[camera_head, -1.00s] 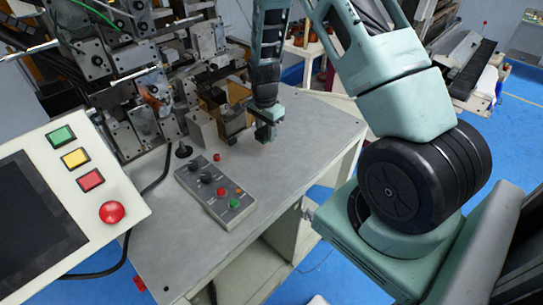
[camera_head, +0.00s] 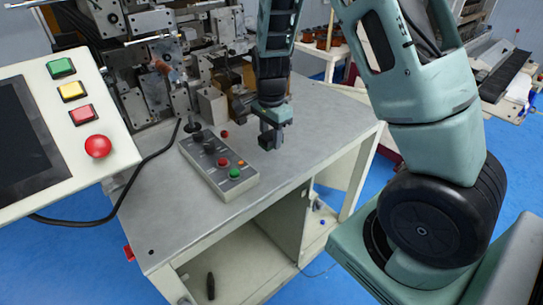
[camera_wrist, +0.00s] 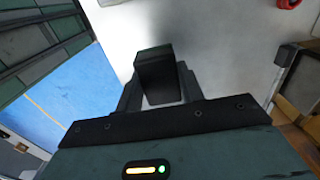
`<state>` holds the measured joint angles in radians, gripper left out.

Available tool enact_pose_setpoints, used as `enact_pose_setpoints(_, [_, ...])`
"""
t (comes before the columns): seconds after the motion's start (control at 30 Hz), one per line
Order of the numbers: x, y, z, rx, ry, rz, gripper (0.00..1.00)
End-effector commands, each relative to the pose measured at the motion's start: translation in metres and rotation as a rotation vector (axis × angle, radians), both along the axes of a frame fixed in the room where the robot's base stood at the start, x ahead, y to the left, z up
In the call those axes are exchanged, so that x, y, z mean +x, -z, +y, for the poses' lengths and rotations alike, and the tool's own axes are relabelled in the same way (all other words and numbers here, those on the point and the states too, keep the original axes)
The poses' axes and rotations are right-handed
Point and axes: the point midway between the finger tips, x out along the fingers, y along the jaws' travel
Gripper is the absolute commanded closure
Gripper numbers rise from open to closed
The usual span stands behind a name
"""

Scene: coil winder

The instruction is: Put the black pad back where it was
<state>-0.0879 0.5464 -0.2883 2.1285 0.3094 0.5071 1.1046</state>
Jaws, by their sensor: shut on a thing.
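My gripper (camera_head: 268,142) points down over the grey worktable (camera_head: 310,120), right of the push-button box. In the wrist view, my gripper (camera_wrist: 158,85) is shut on a black block, the black pad (camera_wrist: 155,68), held between its two fingers. The pale tabletop (camera_wrist: 205,40) lies beyond the pad. In the head view, the pad is too small and dark to tell apart from the fingers. I cannot tell whether the pad touches the table.
The push-button box (camera_head: 220,165) lies left of my gripper. The coil winder (camera_head: 150,80) fills the table's back left. A control panel (camera_head: 65,130) stands at front left. The tabletop's right side is clear.

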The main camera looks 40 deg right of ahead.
Motion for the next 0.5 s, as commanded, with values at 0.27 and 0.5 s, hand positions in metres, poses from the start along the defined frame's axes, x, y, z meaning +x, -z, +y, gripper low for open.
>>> enact_pose_setpoints(0.27, [-0.001,0.031,-0.001,0.000,0.001,0.003,0.83])
enact_pose_setpoints(0.5, [0.000,0.058,0.000,0.000,0.000,0.000,0.83])
